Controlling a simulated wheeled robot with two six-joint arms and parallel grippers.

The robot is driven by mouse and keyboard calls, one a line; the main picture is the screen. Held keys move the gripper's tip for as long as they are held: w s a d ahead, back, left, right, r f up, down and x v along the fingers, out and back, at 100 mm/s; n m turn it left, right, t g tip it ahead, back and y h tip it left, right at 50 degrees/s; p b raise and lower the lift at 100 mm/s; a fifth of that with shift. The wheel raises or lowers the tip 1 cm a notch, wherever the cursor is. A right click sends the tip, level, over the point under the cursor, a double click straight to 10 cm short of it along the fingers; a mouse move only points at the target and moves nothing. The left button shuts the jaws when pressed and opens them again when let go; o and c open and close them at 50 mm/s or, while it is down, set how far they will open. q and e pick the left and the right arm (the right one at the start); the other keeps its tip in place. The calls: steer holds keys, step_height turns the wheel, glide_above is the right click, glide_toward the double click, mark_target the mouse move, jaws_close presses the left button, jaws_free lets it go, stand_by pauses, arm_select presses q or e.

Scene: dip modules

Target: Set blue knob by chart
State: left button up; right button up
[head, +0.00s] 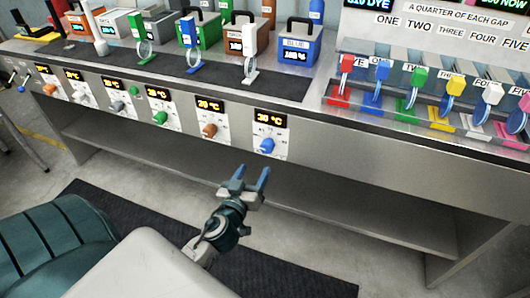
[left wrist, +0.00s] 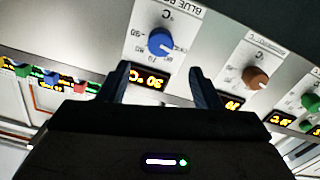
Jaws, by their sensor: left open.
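The blue knob (head: 266,146) is on the rightmost white dial panel on the counter's front face, under a lit display (head: 270,119) that reads 30 °C. The knob also shows in the left wrist view (left wrist: 161,41), upside down, just beyond the fingertips. My left gripper (head: 250,178) is open and empty, below and slightly left of the knob, apart from it. Its two dark fingers show in the left wrist view (left wrist: 160,72), one on each side of the display. The chart (head: 455,25) at the upper right reads "A QUARTER OF EACH GAP". My right gripper is not visible.
Other dials line the front to the left, including a brown knob (head: 209,130) and a green knob (head: 160,118). A blue bath (head: 296,48) stands on the counter above. Coloured clips (head: 408,105) sit in a rack at right. Below is an open shelf (head: 330,190).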

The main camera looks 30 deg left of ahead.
mark_target(265, 150)
arm_select(q)
steer(key=p+x, duration=0.2)
steer(key=x, duration=0.6)
steer(key=shift+w+a+r, duration=0.1)
steer(key=shift+w, duration=0.15)
steer(key=shift+p+x, duration=0.35)
steer(key=shift+x, duration=0.45)
steer(key=shift+s, duration=0.1)
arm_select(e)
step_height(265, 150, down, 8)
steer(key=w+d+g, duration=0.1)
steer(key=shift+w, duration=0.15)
arm_select(q)
steer(key=shift+c, duration=0.5)
steer(key=c, duration=0.9)
